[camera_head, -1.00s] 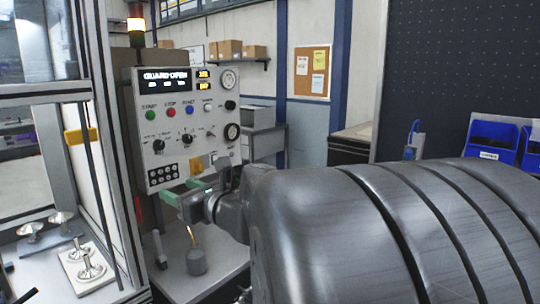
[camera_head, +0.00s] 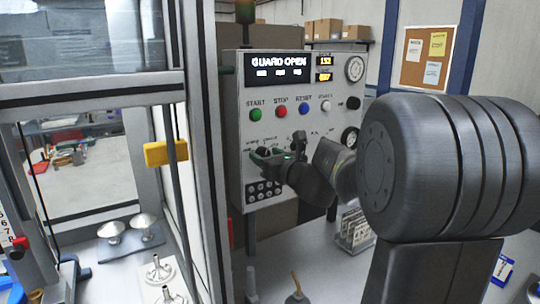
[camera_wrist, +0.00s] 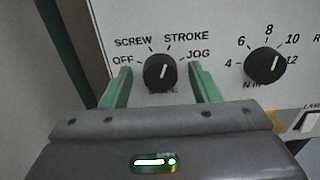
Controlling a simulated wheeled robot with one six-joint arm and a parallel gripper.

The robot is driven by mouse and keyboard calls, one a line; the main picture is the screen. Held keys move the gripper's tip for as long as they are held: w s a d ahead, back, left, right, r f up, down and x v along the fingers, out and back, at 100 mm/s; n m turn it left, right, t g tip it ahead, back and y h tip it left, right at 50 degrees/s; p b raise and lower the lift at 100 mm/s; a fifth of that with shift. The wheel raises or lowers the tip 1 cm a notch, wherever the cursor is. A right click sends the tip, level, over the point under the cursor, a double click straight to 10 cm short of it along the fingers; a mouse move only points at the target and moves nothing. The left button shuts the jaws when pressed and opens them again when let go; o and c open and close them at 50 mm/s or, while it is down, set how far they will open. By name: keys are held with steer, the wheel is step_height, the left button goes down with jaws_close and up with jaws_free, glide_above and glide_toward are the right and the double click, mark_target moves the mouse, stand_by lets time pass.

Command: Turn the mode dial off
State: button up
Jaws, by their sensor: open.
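The mode dial (camera_wrist: 160,72) is a round black knob on the pale panel, with OFF, SCREW, STROKE and JOG printed around it. Its white pointer line leans slightly right of straight up, toward the STROKE side. My gripper (camera_wrist: 160,69) is open, with one green finger on each side of the dial. Gaps show between the fingers and the knob; I cannot tell how near the tips are to the panel. In the head view my gripper (camera_head: 279,151) is in front of the panel's lower left part and largely hides the dial.
A second black dial (camera_wrist: 265,65) with numbers sits to the right. The control panel (camera_head: 285,92) carries a GUARD OPEN display and coloured buttons. The machine enclosure's frame post (camera_head: 207,130) stands close on the left. A rack of plates (camera_head: 355,230) stands below the panel.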

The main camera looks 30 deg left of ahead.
steer(key=c, duration=1)
steer(key=shift+f+b, duration=0.1)
steer(key=shift+b, duration=0.3)
steer(key=shift+s+a+f+n+b, duration=0.1)
steer(key=shift+n+b, duration=4.05)
steer(key=shift+n, duration=0.3)
steer(key=shift+s+f+n+b, duration=0.1)
steer(key=shift+n+b, duration=4)
steer(key=shift+n, duration=0.35)
steer(key=shift+r, duration=0.1)
